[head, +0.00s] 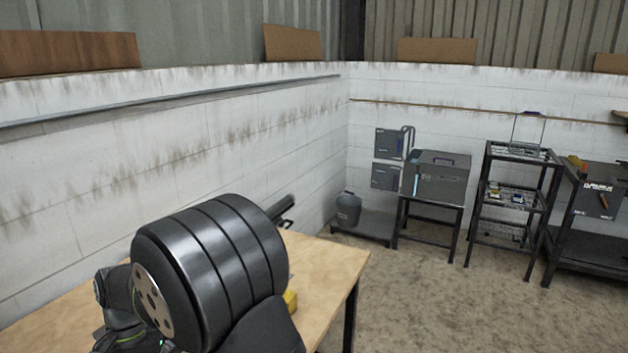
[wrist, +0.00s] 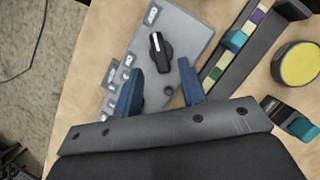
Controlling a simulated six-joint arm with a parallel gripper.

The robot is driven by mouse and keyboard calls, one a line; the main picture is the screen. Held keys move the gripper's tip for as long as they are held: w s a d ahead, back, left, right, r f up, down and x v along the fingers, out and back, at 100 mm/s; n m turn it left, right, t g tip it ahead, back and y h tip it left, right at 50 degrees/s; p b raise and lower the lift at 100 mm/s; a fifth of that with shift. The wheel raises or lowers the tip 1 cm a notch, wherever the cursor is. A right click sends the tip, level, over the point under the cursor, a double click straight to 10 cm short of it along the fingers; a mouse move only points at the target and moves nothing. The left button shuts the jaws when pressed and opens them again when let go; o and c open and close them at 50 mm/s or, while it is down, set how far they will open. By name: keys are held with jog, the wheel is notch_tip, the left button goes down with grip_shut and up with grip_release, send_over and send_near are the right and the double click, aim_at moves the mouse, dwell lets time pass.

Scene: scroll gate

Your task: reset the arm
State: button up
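My gripper (wrist: 162,92) shows in the wrist view with its two blue fingers apart and nothing between them. Past the fingertips is a grey panel (wrist: 182,32) with a black rotary knob (wrist: 160,52) and several small labelled tiles along its left side. I cannot tell the gripper's height above the panel. In the head view, my dark arm parts fill the lower left and hide most of the wooden table (head: 335,262). The gripper's fingers cannot be made out there.
Right of the panel lie a dark track (wrist: 260,40) with coloured segments and a teal block (wrist: 235,40), a round yellow-topped piece (wrist: 298,65), and a dark and teal piece (wrist: 300,126). Racks, including a black shelf (head: 515,190), stand far off by the wall.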

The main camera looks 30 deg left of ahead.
jog(key=shift+x, duration=2.65)
jog(key=shift+r, duration=0.1)
